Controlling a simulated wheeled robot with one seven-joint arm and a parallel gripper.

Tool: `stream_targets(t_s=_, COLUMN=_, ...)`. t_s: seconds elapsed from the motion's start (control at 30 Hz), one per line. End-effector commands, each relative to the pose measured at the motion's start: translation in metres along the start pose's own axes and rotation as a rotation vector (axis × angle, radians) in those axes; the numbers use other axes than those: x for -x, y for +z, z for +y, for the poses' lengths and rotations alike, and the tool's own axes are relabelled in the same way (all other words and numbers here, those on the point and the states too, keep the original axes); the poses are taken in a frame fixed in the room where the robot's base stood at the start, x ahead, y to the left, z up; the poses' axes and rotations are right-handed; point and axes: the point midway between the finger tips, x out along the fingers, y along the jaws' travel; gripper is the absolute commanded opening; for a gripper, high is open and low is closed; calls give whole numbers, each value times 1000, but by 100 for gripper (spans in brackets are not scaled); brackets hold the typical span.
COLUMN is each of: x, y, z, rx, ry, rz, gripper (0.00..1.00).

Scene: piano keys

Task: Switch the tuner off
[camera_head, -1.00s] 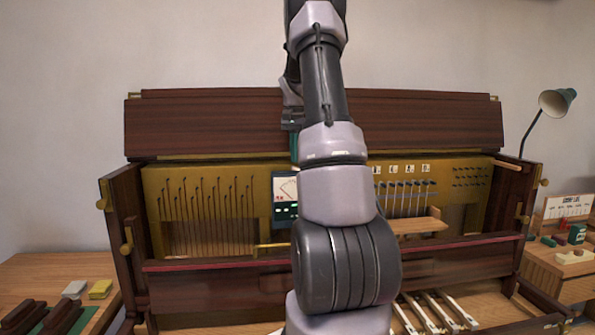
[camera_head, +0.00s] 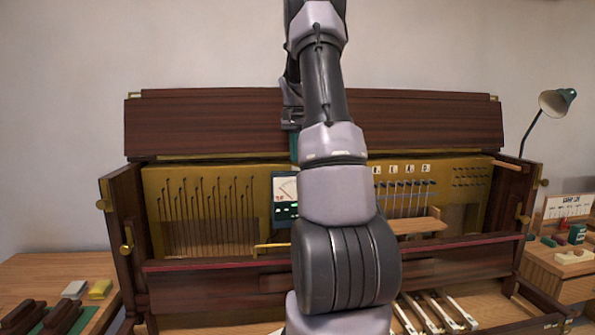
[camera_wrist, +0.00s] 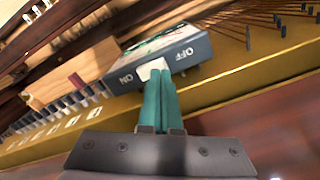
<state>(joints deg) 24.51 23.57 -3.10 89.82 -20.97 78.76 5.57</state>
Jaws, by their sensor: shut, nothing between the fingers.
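The tuner (camera_head: 285,192) is a dark blue box with a pale needle dial and small green lights on its front, set against the piano's brass plate. In the wrist view, the top edge of the tuner (camera_wrist: 185,58) carries the words ON at left and OFF at right. A white switch (camera_wrist: 152,67) sits between the two words. My gripper (camera_wrist: 160,77) is shut, its teal fingertips together at the switch, partly covering it; contact is hard to tell. In the head view my gripper (camera_head: 294,152) is just above the tuner, and my arm hides the tuner's right side.
The open piano has strings on the brass plate (camera_head: 155,200) to the left and a row of labelled pins to the right. A wooden block (camera_head: 420,225) stands right of my arm. The raised dark lid (camera_head: 210,125) is behind the gripper. Side tables flank the piano.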

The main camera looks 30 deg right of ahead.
Motion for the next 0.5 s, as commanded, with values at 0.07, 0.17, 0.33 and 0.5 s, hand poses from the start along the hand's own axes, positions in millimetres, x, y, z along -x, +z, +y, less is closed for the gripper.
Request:
stream_targets(t_s=0.07, x=0, y=0, z=0, rx=0, ry=0, rz=0, gripper=0)
stream_targets(t_s=0.17, x=0, y=0, z=0, rx=0, ry=0, rz=0, gripper=0)
stream_targets(t_s=0.33, x=-1, y=0, z=0, rx=0, ry=0, rz=0, gripper=0)
stream_targets(t_s=0.5, x=-4, y=0, z=0, rx=0, ry=0, rz=-1, gripper=0)
